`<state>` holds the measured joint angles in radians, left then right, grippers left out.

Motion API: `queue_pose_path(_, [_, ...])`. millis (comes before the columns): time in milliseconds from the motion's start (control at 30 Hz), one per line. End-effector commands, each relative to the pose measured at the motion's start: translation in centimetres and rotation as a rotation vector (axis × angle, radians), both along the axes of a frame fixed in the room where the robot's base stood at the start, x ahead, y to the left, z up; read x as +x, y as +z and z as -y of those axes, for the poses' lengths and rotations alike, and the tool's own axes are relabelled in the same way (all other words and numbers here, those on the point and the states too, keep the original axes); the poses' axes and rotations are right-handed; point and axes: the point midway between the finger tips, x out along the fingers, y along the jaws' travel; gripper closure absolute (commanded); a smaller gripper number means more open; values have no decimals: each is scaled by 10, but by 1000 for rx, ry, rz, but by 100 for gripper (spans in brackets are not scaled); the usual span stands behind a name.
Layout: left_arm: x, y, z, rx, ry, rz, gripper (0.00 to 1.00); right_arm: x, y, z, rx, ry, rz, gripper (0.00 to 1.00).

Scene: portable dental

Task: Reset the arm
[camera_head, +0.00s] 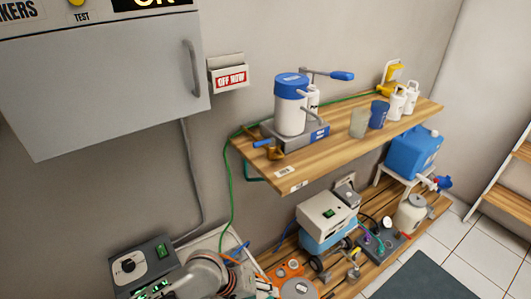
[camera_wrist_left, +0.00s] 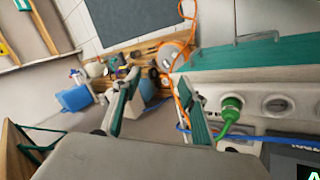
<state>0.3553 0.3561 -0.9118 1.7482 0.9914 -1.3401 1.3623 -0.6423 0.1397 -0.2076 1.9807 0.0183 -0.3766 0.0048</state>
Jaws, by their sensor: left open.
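My left arm (camera_head: 205,272) shows at the bottom of the head view, beside a grey control box (camera_head: 150,268) with a green switch. My left gripper (camera_wrist_left: 158,98) is open in the left wrist view, its two fingers apart with nothing between them. A green plug (camera_wrist_left: 230,103) with a green cable sits in a white panel just right of the fingers. An orange cable (camera_wrist_left: 180,60) and a blue cable run close by the right finger. My right gripper is in neither view.
A wooden wall shelf (camera_head: 340,148) holds a blue-and-white canister (camera_head: 290,105), cups and bottles. A lower slatted bench carries a compressor-like unit (camera_head: 327,220) and a blue jug (camera_head: 413,150) stands above it. A grey cabinet (camera_head: 105,80) hangs upper left.

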Motion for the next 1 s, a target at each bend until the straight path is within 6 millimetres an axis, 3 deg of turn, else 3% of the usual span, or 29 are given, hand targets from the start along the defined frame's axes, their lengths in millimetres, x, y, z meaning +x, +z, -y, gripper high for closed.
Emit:
queue_pose_path(133, [-10,-1,8,-86,-18,157,57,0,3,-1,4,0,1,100])
queue_pose_path(267, [-13,-2,-6,-90,-20,322,57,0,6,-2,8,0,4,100])
queue_pose_path(467, [-29,-10,-62,36,-27,570,57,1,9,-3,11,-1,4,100])
queue_pose_path(733, [-76,-17,-157,353,-118,794,57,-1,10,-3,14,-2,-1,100])
queue_pose_path(900, [-94,-17,-185,465,-173,844,57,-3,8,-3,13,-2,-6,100])
queue_pose_path(1000, [-96,-16,-189,482,-183,853,57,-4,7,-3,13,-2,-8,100])
